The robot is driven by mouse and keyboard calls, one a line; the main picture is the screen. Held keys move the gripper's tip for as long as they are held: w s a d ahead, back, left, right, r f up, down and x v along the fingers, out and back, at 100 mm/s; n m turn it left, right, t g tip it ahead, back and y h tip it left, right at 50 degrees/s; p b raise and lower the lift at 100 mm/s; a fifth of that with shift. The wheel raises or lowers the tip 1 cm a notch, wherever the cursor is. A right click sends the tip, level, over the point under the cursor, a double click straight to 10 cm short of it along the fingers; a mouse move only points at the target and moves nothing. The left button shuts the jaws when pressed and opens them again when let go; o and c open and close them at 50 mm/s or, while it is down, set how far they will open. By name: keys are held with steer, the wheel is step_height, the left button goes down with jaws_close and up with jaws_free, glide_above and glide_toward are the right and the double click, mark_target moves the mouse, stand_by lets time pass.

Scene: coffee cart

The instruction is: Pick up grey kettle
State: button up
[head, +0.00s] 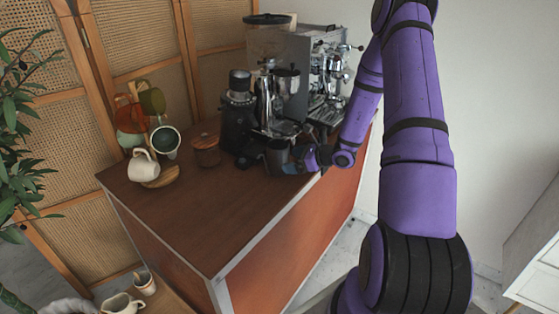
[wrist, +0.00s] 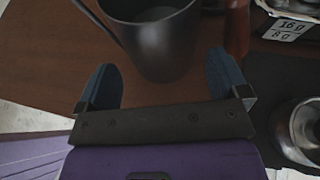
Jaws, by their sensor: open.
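The grey kettle (wrist: 158,45) is a dark grey, open-topped metal vessel. It stands on the brown cart top, at the upper middle of the wrist view, with its top cut off by the frame. A thin dark bar, handle or spout, reaches out from its left side. In the head view the kettle (head: 277,157) stands near the cart's right edge, in front of the coffee machines. My gripper (wrist: 163,76) is open, its blue fingers apart and the kettle's lower body just ahead, between their lines. In the head view my gripper (head: 302,160) is at the kettle's right side.
A coffee grinder (head: 238,125) and an espresso machine (head: 325,75) stand close behind. A brown lidded jar (head: 206,150) is to the left, then a mug stand with a white mug (head: 143,165). The cart top's front (head: 205,215) is clear. A metal part (wrist: 305,130) lies right of my gripper.

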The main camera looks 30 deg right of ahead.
mark_target(282, 160)
steer(key=x, duration=0.5)
steer(key=shift+r, duration=0.1)
steer(key=c, duration=0.9)
steer(key=shift+o, duration=0.2)
steer(key=shift+r, duration=0.15)
